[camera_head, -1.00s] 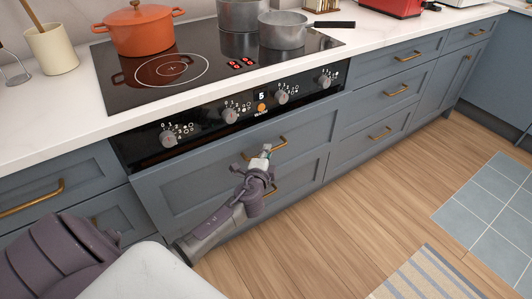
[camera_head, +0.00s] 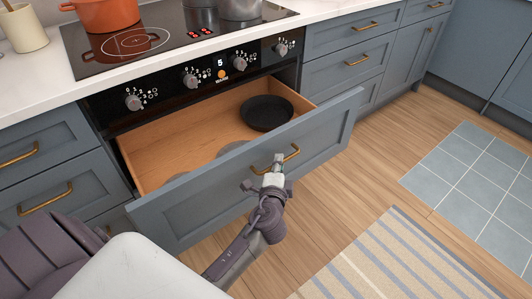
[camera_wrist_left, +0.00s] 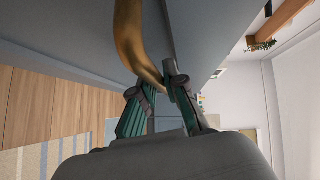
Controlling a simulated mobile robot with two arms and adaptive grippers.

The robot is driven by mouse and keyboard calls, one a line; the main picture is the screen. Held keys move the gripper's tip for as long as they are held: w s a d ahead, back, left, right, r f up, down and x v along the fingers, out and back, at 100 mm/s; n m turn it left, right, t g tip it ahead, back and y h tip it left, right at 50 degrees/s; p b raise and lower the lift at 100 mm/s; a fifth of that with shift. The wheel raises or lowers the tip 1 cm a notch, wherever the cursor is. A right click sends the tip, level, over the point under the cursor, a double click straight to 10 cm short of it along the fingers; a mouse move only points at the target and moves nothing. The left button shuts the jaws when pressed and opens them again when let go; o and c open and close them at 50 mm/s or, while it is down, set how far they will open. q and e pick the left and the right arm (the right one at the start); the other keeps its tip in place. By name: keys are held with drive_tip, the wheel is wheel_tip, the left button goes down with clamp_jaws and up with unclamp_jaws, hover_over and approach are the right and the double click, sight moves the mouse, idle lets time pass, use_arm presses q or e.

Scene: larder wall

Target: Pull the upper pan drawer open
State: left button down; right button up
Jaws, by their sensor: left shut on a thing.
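The upper pan drawer (camera_head: 190,207) under the cooktop is pulled well out. Its wooden inside shows, with a black pan (camera_head: 267,113) at the right and grey round lids or pans (camera_head: 232,147) partly hidden behind the drawer front. My left gripper (camera_head: 274,170) is at the brass handle (camera_head: 291,153) on the drawer front, shut on it. In the left wrist view, the handle (camera_wrist_left: 134,45) runs down between the two fingers (camera_wrist_left: 158,100). My right gripper is not in view.
A striped rug (camera_head: 385,262) and a blue tiled patch (camera_head: 475,180) lie on the wooden floor to the right. An orange pot (camera_head: 106,14) and a grey pot (camera_head: 239,8) stand on the cooktop. Closed drawers flank the open one.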

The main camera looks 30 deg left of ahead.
use_arm(q)
drive_tip(key=shift+s+d+b, duration=0.1)
drive_tip(key=shift+s+d, duration=0.2)
drive_tip(key=shift+d, duration=0.4)
drive_tip(key=shift+s+d+b, duration=0.1)
drive_tip(key=shift+s+d, duration=0.2)
drive_tip(key=shift+d, duration=0.45)
drive_tip(key=shift+s+d+b, duration=0.1)
drive_tip(key=shift+s+d, duration=0.2)
drive_tip(key=shift+d, duration=0.4)
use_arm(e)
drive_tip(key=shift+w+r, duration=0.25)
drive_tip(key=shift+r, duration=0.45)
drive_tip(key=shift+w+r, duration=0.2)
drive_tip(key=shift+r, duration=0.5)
use_arm(q)
drive_tip(key=c, duration=1.2)
unclamp_jaws()
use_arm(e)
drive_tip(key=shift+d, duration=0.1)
use_arm(q)
drive_tip(key=v, duration=1.2)
drive_tip(key=shift+a+f, duration=0.1)
